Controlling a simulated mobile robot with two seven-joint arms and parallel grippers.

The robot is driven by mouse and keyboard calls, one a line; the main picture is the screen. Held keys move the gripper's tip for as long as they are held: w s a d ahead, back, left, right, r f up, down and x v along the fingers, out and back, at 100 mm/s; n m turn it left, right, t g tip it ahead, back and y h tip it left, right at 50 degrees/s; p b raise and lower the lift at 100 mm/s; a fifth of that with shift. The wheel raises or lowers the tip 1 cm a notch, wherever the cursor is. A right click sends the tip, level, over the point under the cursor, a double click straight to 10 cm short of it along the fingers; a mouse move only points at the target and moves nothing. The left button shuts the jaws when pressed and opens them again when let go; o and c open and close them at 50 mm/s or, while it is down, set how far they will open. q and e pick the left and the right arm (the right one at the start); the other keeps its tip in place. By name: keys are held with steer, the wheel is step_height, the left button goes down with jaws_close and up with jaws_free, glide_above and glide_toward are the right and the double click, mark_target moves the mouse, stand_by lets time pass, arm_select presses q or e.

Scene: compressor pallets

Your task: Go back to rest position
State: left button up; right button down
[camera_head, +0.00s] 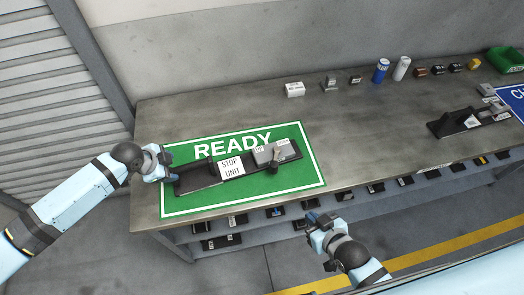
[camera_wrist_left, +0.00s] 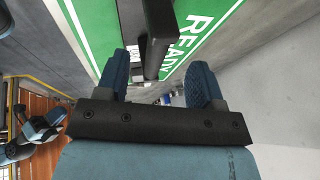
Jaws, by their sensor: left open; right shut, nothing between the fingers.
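A black compressor pallet (camera_head: 200,175) lies on the green READY mat (camera_head: 308,177). It carries a white STOP UNIT label (camera_head: 231,167), a grey block (camera_head: 270,152) and an upright post. My left gripper (camera_head: 170,172) is at the pallet's left end. In the left wrist view, my left gripper (camera_wrist_left: 160,85) has its fingers spread, with a dark upright part of the pallet (camera_wrist_left: 158,40) beyond and between them. I cannot tell whether they touch it. My right gripper (camera_head: 314,222) is shut and empty in front of the table's front edge, away from the pallet.
The grey table (camera_head: 190,115) has small parts, a blue can (camera_head: 380,70) and a white can (camera_head: 402,68) along its back. A second black pallet (camera_head: 450,124) stands at the right by a blue mat (camera_head: 515,98). A shelf with several small items is below.

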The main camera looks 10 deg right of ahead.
arm_select(q)
steer(key=v, duration=0.6)
steer(key=s+d+f+n+t+h, duration=0.3)
steer(key=s+d+f+n, duration=0.15)
steer(key=s+d, duration=0.35)
steer(key=s+a+f+n+t+y, duration=0.2)
steer(key=s+a+n, duration=0.2)
steer(key=s+n, duration=0.1)
steer(key=s+a+f+n+t+y, duration=0.2)
steer(key=s+a+n, duration=0.3)
steer(key=s, duration=0.3)
steer(key=shift+s+f+t, duration=0.15)
steer(key=shift+s+t, duration=0.1)
steer(key=shift+t, duration=0.05)
